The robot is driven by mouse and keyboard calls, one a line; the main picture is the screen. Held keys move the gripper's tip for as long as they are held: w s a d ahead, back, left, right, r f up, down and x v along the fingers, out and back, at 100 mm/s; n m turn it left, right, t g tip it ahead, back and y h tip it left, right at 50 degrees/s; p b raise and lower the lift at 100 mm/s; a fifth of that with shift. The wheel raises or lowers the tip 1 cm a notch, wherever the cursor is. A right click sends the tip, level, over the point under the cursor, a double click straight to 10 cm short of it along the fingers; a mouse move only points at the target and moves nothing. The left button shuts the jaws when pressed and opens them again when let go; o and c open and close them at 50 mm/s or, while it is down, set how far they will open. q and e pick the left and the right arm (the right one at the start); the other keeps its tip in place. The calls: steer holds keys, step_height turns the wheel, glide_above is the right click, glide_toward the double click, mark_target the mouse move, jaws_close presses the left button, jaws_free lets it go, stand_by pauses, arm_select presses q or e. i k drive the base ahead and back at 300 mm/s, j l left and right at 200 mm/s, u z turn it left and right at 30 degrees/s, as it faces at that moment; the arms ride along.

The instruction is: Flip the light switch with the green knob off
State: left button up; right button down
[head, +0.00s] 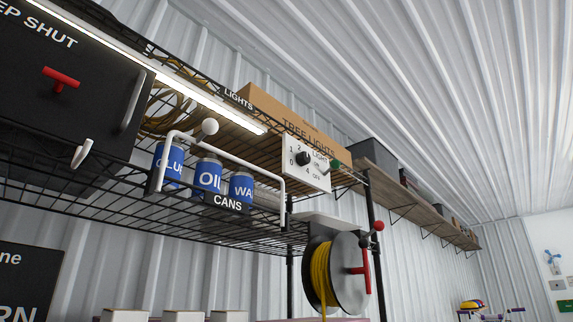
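A white switch panel (305,178) hangs at the right end of the wire shelf, below a box marked TREE LIGHTS. Its right part is marked LIGHT, with OFF at the bottom and a smaller label above that looks like ON. The green knob (335,164) sticks out at the panel's right edge, between the height of these labels. I cannot tell for certain which position its lever is in. A black dial (304,158) with numbers around it is on the panel's left part. A light strip (215,108) under the upper shelf is lit. Neither gripper is in view.
A black cabinet (70,85) with a red handle is at left. A yellow hose reel (335,270) hangs below the panel. Space right of the panel looks free.

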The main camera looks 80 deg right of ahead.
mark_target(335, 164)
steer(key=j+z, duration=0.2)
steer(key=z, duration=2.85)
steer(key=j, duration=0.1)
